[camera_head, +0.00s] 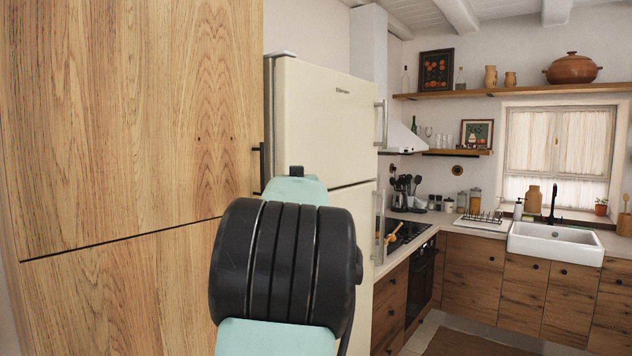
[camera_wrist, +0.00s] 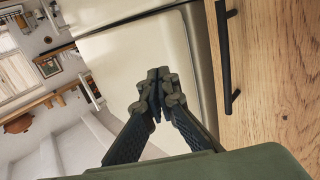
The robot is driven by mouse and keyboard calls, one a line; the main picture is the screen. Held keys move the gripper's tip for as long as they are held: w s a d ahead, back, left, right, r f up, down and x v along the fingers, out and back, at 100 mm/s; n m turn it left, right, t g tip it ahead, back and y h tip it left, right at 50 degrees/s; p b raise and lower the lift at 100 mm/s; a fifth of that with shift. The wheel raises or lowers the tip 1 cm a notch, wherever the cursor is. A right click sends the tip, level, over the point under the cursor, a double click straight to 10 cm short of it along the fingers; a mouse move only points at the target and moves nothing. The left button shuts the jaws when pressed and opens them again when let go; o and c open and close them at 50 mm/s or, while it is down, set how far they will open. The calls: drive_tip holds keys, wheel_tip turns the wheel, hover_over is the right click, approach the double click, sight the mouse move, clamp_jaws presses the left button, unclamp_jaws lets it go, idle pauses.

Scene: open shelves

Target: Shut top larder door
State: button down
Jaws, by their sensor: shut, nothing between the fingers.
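The top larder door (camera_head: 130,110) is a tall light-wood panel filling the left of the head view. A thin dark seam parts it from the lower larder door (camera_head: 130,295), and the two faces look about in line. I cannot tell whether a small gap is left at its edge. Its black bar handle (camera_head: 259,168) is at the right edge; in the wrist view the handle (camera_wrist: 227,60) stands on the wood at right. My gripper (camera_wrist: 157,78) is shut and empty, left of the handle and apart from it, in front of the fridge. My arm hides the gripper in the head view.
A cream fridge (camera_head: 325,120) with bar handles stands right beside the larder, close behind my arm. Further right are a stove (camera_head: 400,236), wooden base cabinets (camera_head: 480,275) and a white sink (camera_head: 555,243). Floor at the lower right looks free, with a brown rug (camera_head: 465,343).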

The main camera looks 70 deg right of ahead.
drive_tip(key=s+p, duration=0.2)
drive_tip(key=s, duration=0.4)
drive_tip(key=shift+a, duration=0.35)
